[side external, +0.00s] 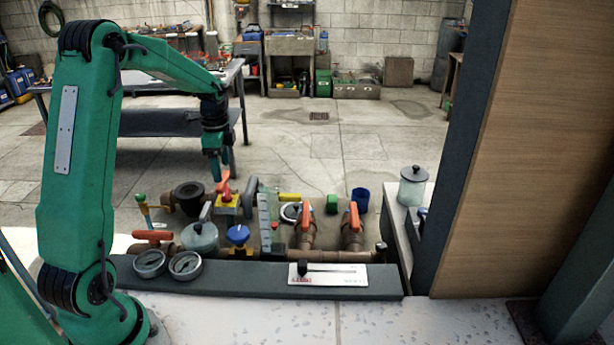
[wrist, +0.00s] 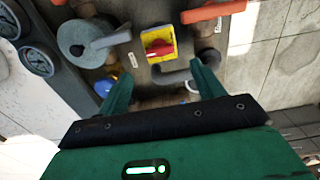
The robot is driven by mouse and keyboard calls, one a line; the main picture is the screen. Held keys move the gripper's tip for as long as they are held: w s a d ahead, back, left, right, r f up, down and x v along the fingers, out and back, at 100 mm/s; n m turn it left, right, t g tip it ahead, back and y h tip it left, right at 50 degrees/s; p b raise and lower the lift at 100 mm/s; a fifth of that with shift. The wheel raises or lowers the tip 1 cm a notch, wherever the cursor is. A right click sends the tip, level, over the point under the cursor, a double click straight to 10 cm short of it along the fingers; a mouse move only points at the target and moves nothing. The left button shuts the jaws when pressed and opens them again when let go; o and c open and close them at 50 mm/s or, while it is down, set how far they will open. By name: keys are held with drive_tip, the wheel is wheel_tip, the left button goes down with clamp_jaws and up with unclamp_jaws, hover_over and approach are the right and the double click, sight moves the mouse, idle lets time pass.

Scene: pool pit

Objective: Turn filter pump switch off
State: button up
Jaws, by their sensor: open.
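A red rotary switch knob on a yellow plate (wrist: 158,44) shows in the wrist view, just beyond my fingertips and between their lines. The knob's bar lies nearly crosswise in that picture. In the side view the yellow switch (side external: 229,205) sits among the pipes, with orange-red parts at its top. My gripper (side external: 219,172) points down from above, close over this spot. In the wrist view my gripper (wrist: 161,70) has its two green fingers spread with nothing between them. No contact with the knob is visible. Small labels near it are unreadable.
An orange valve handle (wrist: 212,12) is close to the switch in the wrist view. A grey-green strainer lid (wrist: 82,42) and gauges (wrist: 36,60) lie left. In the side view, more orange handles (side external: 305,220) and a clear upright tube (side external: 265,215) stand to the right.

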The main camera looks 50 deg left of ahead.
sight(225, 192)
drive_tip(key=shift+f, duration=0.1)
drive_tip(key=shift+f, duration=3.8)
drive_tip(key=shift+c, duration=0.5)
drive_tip(key=c, duration=0.9)
